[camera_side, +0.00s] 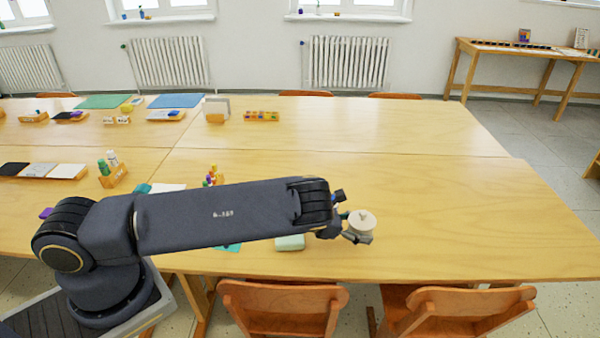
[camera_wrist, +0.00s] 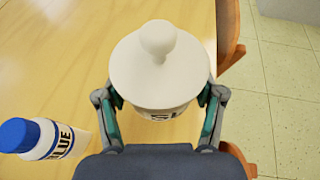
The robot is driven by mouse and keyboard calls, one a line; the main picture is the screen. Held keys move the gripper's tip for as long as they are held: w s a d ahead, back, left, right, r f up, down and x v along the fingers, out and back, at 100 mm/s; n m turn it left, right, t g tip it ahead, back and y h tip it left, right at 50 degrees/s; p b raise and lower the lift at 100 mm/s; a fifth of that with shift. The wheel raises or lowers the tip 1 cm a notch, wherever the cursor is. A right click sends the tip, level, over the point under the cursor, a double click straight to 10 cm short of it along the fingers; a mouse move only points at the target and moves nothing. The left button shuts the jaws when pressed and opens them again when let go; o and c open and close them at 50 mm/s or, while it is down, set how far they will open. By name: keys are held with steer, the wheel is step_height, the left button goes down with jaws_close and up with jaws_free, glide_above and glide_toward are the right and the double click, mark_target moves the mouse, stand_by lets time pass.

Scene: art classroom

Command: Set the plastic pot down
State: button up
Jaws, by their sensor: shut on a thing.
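The plastic pot (camera_side: 361,220) is small and off-white with a round lid and a knob on top. In the wrist view the pot (camera_wrist: 160,72) fills the upper middle, upright, with dark lettering partly showing on its side below the lid. My gripper (camera_side: 357,228) is shut on the pot, with one finger on each side of its body in the wrist view (camera_wrist: 160,108). The pot is over the front part of the wooden table (camera_side: 440,210). I cannot tell whether its base touches the tabletop; the base is hidden.
A glue bottle with a blue cap (camera_wrist: 42,138) is at the lower left of the wrist view. Orange chairs (camera_side: 283,305) stand along the table's front edge, near the pot. The table to the right of the pot is clear.

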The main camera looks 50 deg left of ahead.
mark_target(365, 246)
steer(key=w+f, duration=0.1)
steer(key=f, duration=0.1)
steer(key=w+f, duration=0.2)
steer(key=shift+w+d, duration=0.1)
steer(key=shift+d, duration=0.1)
steer(key=shift+w+f, duration=0.15)
steer(key=shift+f, duration=1.45)
steer(key=shift+f, duration=0.1)
steer(key=o, duration=1.4)
steer(key=shift+f, duration=0.1)
steer(key=shift+r, duration=0.2)
steer(key=v, duration=1.2)
